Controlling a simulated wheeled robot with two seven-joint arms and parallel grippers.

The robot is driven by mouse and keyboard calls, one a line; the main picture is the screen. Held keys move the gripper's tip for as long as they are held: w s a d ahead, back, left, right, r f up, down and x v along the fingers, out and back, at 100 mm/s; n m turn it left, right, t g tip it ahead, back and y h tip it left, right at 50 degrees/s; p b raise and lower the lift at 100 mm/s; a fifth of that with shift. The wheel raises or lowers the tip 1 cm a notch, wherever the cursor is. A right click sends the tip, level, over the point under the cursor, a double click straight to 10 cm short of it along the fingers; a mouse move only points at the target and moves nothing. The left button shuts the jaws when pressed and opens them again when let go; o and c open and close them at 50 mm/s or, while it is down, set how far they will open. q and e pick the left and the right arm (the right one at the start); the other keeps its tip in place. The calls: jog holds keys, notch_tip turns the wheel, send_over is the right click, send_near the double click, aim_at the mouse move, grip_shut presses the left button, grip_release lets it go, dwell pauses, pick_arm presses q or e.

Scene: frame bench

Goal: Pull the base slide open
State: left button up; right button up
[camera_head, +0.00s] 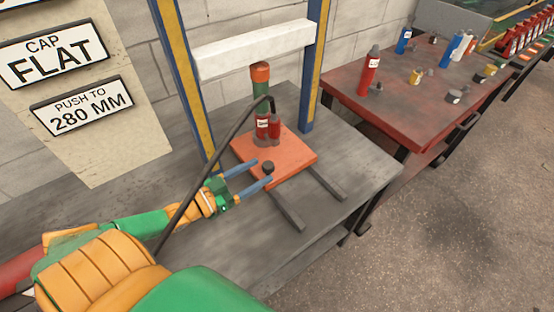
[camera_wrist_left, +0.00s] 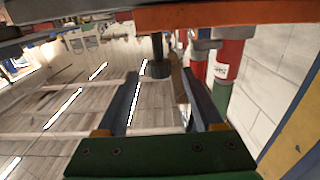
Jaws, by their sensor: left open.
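The base slide (camera_head: 299,154) is an orange plate on the grey bench under the blue and yellow frame. A dark knob (camera_head: 268,167) stands on its near edge, and the knob also shows in the left wrist view (camera_wrist_left: 157,66). My left gripper (camera_head: 259,171) is open, with its two blue fingers reaching to either side of the knob. In the left wrist view the knob lies between the fingertips (camera_wrist_left: 158,76); I cannot tell whether they touch it. The plate's edge (camera_wrist_left: 225,14) shows at the top there. My right gripper is not in view.
A red and green cylinder (camera_head: 261,96) with a black hose stands on the plate. Two dark rails (camera_head: 287,211) run along the bench toward me, with clear bench around them. Frame posts (camera_head: 314,65) flank the plate. A red table (camera_head: 395,118) holds several small items.

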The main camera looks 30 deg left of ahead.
aim_at(273, 163)
pick_arm(q)
jog(key=x, duration=0.7)
jog(key=shift+f, duration=0.1)
grip_shut()
dwell(1.3)
